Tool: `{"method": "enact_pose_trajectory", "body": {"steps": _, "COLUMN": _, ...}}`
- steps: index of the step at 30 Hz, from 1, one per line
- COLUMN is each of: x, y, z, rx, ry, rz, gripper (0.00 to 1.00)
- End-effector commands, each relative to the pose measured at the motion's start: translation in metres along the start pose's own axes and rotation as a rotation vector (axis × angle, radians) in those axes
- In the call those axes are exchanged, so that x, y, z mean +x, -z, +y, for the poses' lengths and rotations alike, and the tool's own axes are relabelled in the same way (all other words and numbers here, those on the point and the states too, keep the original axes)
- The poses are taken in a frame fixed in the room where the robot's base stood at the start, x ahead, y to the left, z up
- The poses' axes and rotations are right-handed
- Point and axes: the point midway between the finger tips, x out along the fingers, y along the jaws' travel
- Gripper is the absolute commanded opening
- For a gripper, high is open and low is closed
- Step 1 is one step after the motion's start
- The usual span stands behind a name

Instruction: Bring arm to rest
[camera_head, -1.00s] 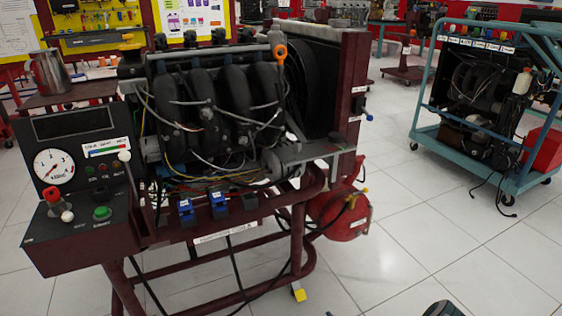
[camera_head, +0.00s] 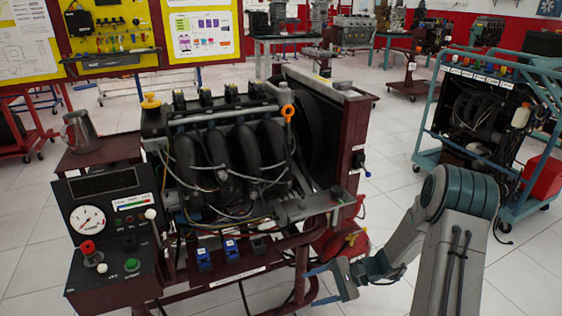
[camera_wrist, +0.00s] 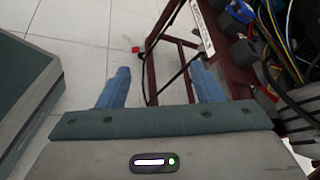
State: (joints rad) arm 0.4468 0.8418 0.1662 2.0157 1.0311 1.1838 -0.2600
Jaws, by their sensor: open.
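My arm (camera_head: 455,240) now shows at the lower right of the head view. My gripper (camera_head: 325,284) points left, beside the lower right of the engine trainer's dark red frame (camera_head: 302,262). In the wrist view my gripper (camera_wrist: 160,82) has its two blue fingers spread apart with nothing between them. Past the fingers I see white floor tiles and the trainer's red frame (camera_wrist: 152,65). Whether the fingers touch the frame cannot be told from the head view.
The engine trainer (camera_head: 235,165) with its gauge panel (camera_head: 90,218) fills the middle left. A metal jug (camera_head: 82,131) stands on its side shelf. A blue trolley (camera_head: 420,147) with another engine stands at the right. Cables hang at the wrist view's right. Floor between is clear.

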Motion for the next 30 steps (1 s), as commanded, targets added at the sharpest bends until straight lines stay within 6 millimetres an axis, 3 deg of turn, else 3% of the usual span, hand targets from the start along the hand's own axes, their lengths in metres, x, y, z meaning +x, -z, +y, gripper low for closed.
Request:
{"method": "enact_pose_trajectory", "body": {"steps": 1, "x": -0.011, "y": -0.03, "z": -0.013, "rx": -0.041, "ry": -0.056, "rz": 0.021, "gripper": 0.6}}
{"method": "enact_pose_trajectory", "body": {"steps": 9, "x": -0.05, "y": -0.131, "z": -0.035, "rx": -0.227, "ry": -0.329, "rz": 0.141, "gripper": 0.6}}
{"method": "enact_pose_trajectory", "body": {"steps": 18, "x": -0.099, "y": -0.235, "z": -0.051, "rx": -0.44, "ry": -0.585, "rz": 0.314, "gripper": 0.6}}
{"method": "enact_pose_trajectory", "body": {"steps": 30, "x": -0.171, "y": -0.359, "z": -0.067, "rx": -0.734, "ry": -0.839, "rz": 0.597, "gripper": 0.6}}
